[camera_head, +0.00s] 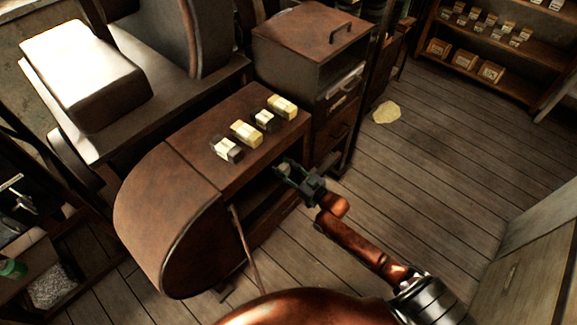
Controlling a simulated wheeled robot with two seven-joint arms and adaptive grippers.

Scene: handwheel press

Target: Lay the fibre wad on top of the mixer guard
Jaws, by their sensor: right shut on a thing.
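A rusty brown housing with a rounded front end (170,215), which looks like the mixer guard, stands left of centre. Several small pale and dark blocks, including a yellowish one (246,133), lie in a row on its flat top. My right gripper (284,170) is at the housing's right side, just below the top edge, by a dark opening. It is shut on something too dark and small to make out. I cannot tell which thing is the fibre wad; a flat, pale yellow, ragged piece (386,112) lies on the floor. My left gripper is out of view.
A brown cabinet with a top handle (310,38) stands behind the housing. A pale block (80,72) sits on a bench at left. A shelf with small boxes (490,72) is at back right. The plank floor (440,165) is mostly clear on the right.

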